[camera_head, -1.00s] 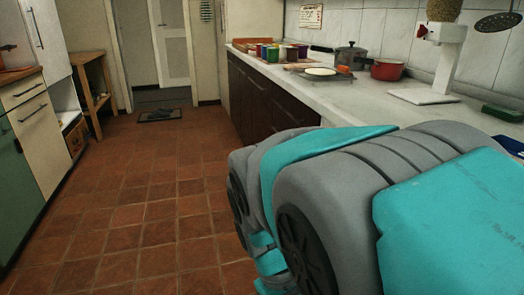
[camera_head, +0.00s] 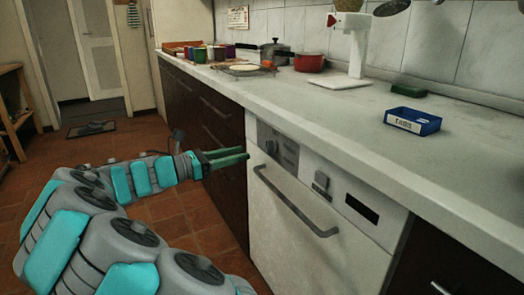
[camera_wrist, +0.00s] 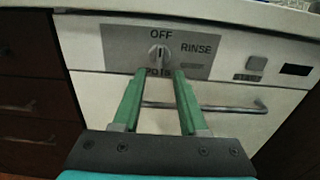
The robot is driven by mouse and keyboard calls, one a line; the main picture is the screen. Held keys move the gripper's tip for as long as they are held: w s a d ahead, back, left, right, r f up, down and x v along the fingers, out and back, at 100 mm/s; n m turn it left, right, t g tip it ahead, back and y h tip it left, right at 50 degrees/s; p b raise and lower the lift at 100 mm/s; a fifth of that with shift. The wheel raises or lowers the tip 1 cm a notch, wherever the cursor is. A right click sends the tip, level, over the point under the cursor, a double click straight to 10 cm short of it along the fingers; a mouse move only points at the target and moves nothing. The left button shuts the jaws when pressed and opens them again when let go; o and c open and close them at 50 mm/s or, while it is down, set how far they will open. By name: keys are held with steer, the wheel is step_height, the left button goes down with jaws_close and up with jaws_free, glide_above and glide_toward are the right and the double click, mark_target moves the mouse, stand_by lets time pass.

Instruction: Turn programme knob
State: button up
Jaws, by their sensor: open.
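The programme knob (camera_wrist: 160,55) is a small pale round knob on a grey panel (camera_wrist: 118,40) in the wrist view. OFF is printed above it, RINSE to its right and a partly hidden word, apparently POTS, below. Its ridge looks upright, in line with OFF. The panel also shows in the head view (camera_head: 286,153), at the top left of a white dishwasher front (camera_head: 285,215). My gripper (camera_wrist: 160,73) is open, its green fingers apart and empty, pointing at the panel with the knob between and beyond the tips. In the head view my gripper (camera_head: 246,154) is just left of the panel.
A bar handle (camera_head: 300,205) sticks out below the panel. A grey button (camera_head: 321,183) and a dark display (camera_head: 361,208) are to the right. The worktop (camera_head: 330,110) overhangs above, with a blue tray (camera_head: 412,121) and red pot (camera_head: 309,62). Dark drawers (camera_head: 215,110) stand left.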

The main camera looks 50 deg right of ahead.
mark_target(267, 146)
steer(key=x, duration=0.7)
steer(key=shift+d, duration=0.3)
jaws_close()
stand_by(0.4)
